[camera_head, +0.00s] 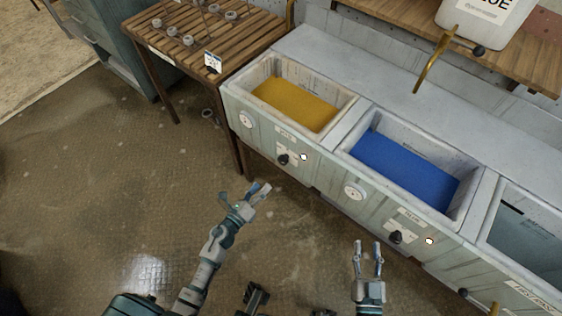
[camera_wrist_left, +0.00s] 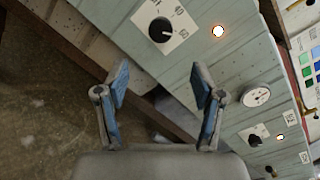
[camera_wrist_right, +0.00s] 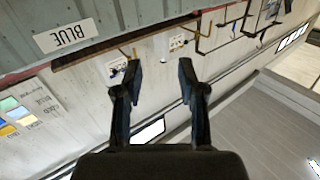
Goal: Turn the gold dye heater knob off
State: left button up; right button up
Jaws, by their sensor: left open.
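The gold dye basin (camera_head: 297,104) is at the left of the sink row. Its black heater knob (camera_head: 283,159) is on the front panel, with a lit indicator light (camera_head: 304,157) to its right. In the left wrist view the knob (camera_wrist_left: 161,30) is on a white marked plate, beyond the fingertips, and the light (camera_wrist_left: 218,31) glows. The knob's exact setting is too small to read. My left gripper (camera_head: 258,190) is open, empty and apart from the knob, below and left of it. My right gripper (camera_head: 368,247) is open and empty, below the blue basin's panel.
The blue dye basin (camera_head: 405,170) is to the right, with its own knob (camera_head: 396,237) and lit light (camera_head: 429,240). Round dials (camera_head: 246,120) are on the panel. A slatted wooden table (camera_head: 190,50) stands at the left. The floor before the sinks is clear.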

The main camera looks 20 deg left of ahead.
aim_at(281, 162)
pick_arm(q)
jog(key=b+x, duration=0.1)
jog(key=x, duration=1.1)
jog(key=shift+w+f, duration=0.1)
jog(key=shift+w, duration=0.15)
jog(key=shift+w+d, duration=0.2)
jog(key=shift+w, duration=0.3)
pick_arm(e)
jog(key=shift+s+a+r+t+y, duration=0.15)
jog(key=shift+r+t+y, duration=0.15)
jog(key=shift+r+t, duration=1.05)
pick_arm(q)
jog(key=c, duration=1.1)
